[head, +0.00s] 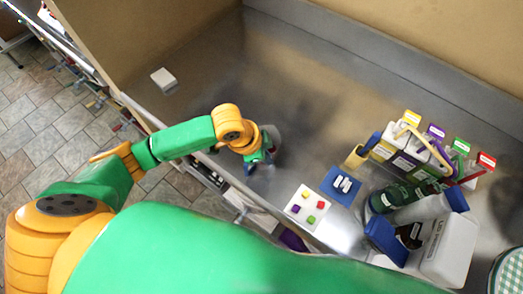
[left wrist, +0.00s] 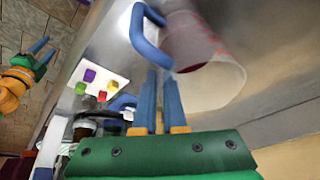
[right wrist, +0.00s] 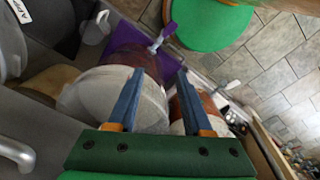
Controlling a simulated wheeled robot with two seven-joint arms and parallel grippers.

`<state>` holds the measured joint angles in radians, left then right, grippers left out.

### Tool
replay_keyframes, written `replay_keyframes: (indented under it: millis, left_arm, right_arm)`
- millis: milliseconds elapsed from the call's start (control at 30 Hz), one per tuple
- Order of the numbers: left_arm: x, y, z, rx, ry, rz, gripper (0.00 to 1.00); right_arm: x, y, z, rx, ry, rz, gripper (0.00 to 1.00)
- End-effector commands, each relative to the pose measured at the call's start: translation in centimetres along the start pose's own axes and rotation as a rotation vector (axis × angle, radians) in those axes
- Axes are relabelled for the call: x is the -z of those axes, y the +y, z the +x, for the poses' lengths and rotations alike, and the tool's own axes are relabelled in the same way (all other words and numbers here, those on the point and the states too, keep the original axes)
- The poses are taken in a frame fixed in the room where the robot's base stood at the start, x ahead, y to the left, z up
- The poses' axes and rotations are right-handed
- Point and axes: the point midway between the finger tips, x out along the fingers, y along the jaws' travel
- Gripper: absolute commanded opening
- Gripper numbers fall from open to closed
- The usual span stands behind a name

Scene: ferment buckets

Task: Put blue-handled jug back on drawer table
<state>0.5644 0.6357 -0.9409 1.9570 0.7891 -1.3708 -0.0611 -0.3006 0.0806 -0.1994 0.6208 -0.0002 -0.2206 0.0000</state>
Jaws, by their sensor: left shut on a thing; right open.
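The jug (left wrist: 205,65) is clear with red markings and a blue handle (left wrist: 146,32); it shows large in the left wrist view. My left gripper (left wrist: 158,78) is shut on the handle. In the head view my left gripper (head: 258,163) is over the front left part of the steel table (head: 320,120), and the jug is mostly hidden behind it. I cannot tell whether the jug touches the table. My right gripper (right wrist: 158,85) is open, with a pale round-topped container (right wrist: 115,90) beyond its fingers; I cannot tell the distance.
A white board with coloured cubes (head: 307,204) and a blue board (head: 342,185) lie right of the left gripper. A bottle caddy (head: 410,150), green bottle (head: 395,197) and white canister (head: 448,247) crowd the right. A small white block (head: 164,79) lies far left. The table's middle is clear.

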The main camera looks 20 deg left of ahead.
Motion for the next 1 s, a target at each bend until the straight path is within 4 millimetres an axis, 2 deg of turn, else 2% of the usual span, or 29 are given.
replay_keyframes:
  millis: [33,100,133,400,533,900,1000]
  left_arm:
    - [0.0,0.0,0.0,0.0,0.0,0.0,0.16]
    - [0.0,0.0,0.0,0.0,-0.001,0.0,0.35]
    - [0.0,0.0,0.0,0.0,-0.001,0.0,0.38]
    - [0.0,0.0,-0.1,0.0,-0.001,0.0,0.38]
    - [0.1,-0.1,-1.0,0.001,0.002,0.0,0.38]
    - [0.0,-0.2,-9.6,0.007,0.001,0.003,0.38]
    - [0.1,-0.2,-11.2,0.005,0.001,0.001,0.38]
  right_arm:
    - [0.0,0.0,0.0,-0.001,0.0,0.0,0.5]
    - [0.0,0.1,0.0,-0.001,0.0,0.0,0.5]
    - [0.0,0.1,0.0,-0.001,0.0,0.0,0.5]
    - [0.0,0.0,0.0,0.0,0.0,0.0,0.5]
    - [0.0,0.0,0.1,0.0,0.0,-0.001,0.5]
    - [0.0,0.0,0.3,0.001,0.001,-0.001,0.5]
    - [0.0,-0.1,0.3,0.001,0.001,0.0,0.5]
